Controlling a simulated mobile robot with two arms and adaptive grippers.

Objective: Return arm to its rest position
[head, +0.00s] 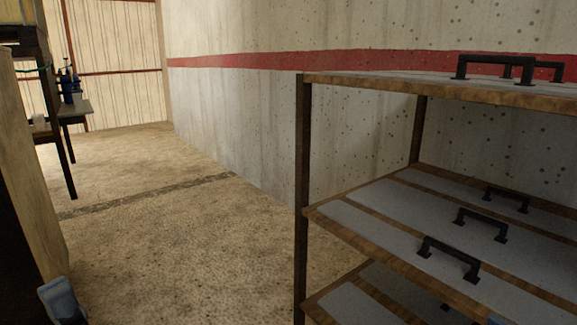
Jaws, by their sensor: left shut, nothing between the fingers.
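A small blue-grey part of my left arm and gripper (62,302) shows at the bottom left edge of the head view, low beside a pale panel. Most of it is cut off by the frame. It is shut and holds nothing, apart from the rack and its handles.
A rack with wooden shelves (330,222) and dark posts fills the right side. Black handles (450,257) stand on its grey panels. A pale panel (30,170) stands close at left. A table (75,110) with bottles is farther back. The floor (180,240) between is clear.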

